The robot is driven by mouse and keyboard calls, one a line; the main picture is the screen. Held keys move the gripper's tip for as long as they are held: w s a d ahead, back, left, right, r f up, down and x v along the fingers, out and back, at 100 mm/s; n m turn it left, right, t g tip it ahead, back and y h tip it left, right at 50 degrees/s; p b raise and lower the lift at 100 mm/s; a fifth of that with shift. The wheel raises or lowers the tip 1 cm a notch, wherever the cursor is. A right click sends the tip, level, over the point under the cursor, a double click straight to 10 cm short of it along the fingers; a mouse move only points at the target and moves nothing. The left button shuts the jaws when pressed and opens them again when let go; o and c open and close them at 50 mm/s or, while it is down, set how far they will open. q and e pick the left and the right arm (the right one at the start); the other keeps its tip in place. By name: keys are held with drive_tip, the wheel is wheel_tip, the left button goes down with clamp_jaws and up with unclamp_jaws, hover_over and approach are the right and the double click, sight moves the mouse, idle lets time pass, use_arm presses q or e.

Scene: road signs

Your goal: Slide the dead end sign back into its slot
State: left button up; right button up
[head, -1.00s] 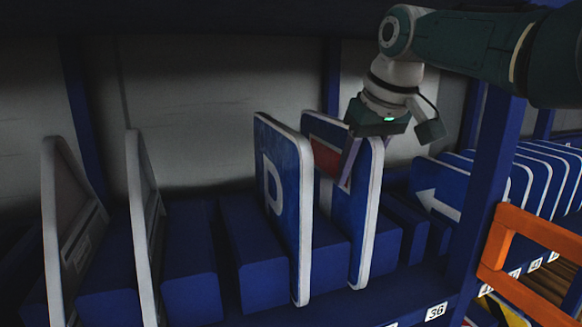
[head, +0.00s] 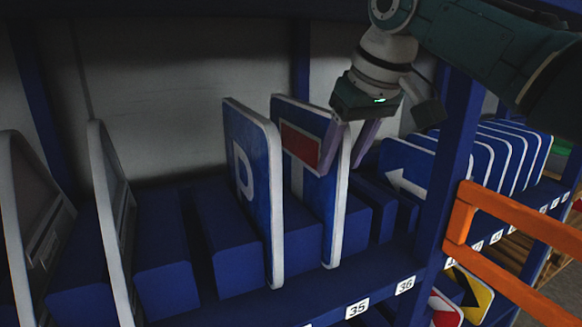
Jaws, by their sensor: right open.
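The dead end sign (head: 304,182), blue with a white stem and a red bar, stands upright between blue blocks on the shelf, right of the blue P sign (head: 250,170). My right gripper (head: 341,168) is open at the sign's upper right edge. One finger is in front of the printed face and the other is on the far side, with the white rim between them. I cannot tell whether either finger touches it. The sign's lower part is partly hidden by the block in front. My left gripper is not in view.
Two grey-backed signs (head: 110,205) stand at the left. Blue arrow signs (head: 404,170) stand beyond the blue post (head: 450,150) at the right. An orange rail (head: 515,225) crosses the lower right. Number labels, such as 35 (head: 357,308), line the shelf edge.

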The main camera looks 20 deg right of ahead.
drive_tip(key=s, duration=0.8)
drive_tip(key=shift+d, duration=0.35)
drive_tip(key=shift+s, duration=0.1)
